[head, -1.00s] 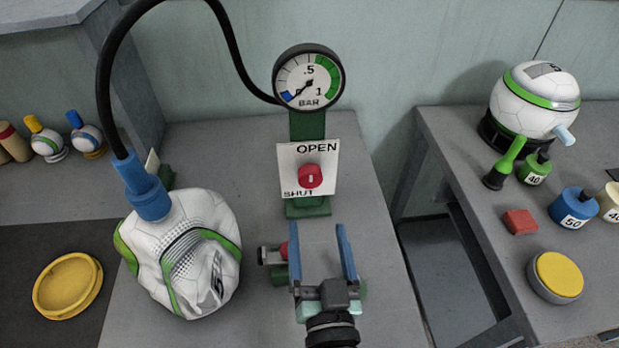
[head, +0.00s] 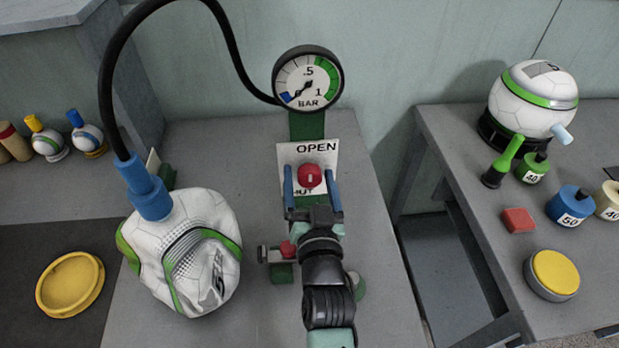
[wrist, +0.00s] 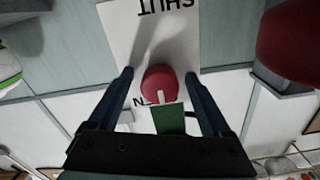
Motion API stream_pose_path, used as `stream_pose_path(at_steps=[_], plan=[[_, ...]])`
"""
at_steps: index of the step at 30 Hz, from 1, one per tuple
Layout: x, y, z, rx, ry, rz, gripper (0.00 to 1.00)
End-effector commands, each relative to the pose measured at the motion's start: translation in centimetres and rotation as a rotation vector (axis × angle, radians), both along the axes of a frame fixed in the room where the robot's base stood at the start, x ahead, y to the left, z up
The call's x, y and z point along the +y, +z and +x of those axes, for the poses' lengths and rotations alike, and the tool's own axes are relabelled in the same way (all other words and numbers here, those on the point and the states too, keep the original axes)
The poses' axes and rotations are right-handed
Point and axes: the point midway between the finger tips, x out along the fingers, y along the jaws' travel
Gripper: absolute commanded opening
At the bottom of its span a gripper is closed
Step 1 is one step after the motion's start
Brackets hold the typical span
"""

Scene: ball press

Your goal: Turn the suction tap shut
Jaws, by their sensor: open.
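The suction tap is a round red knob (head: 310,176) with a white mark, on a white plate (head: 327,152) lettered OPEN above and SHUT below. The mark looks about upright, towards OPEN. My gripper (head: 312,172) is open, with one blue finger on each side of the knob. The knob also shows in the wrist view (wrist: 160,84), between the two fingers with a gap on each side. The lower part of the plate is partly hidden by my gripper. The gauge (head: 308,79) above the plate has its needle low, near 0.
A crumpled white and green ball (head: 188,255) with a blue fitting (head: 148,190) and black hose stands left. A small red-topped valve (head: 284,250) sits just left of my arm. A yellow dish (head: 70,284) lies far left. The right bench (head: 455,140) stands apart across a gap.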

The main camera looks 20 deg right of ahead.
Motion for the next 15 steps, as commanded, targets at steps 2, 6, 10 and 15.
stream_pose_path(at_steps=[2, 6, 10, 15], plan=[[0.00, 0.00, 0.00, 0.000, 0.000, 0.000, 0.83], [0.01, 0.00, -0.02, 0.000, 0.000, 0.000, 0.70], [0.02, 0.00, -0.03, 0.000, 0.000, 0.000, 0.47], [0.01, 0.00, -0.03, 0.000, 0.000, 0.000, 0.16]])
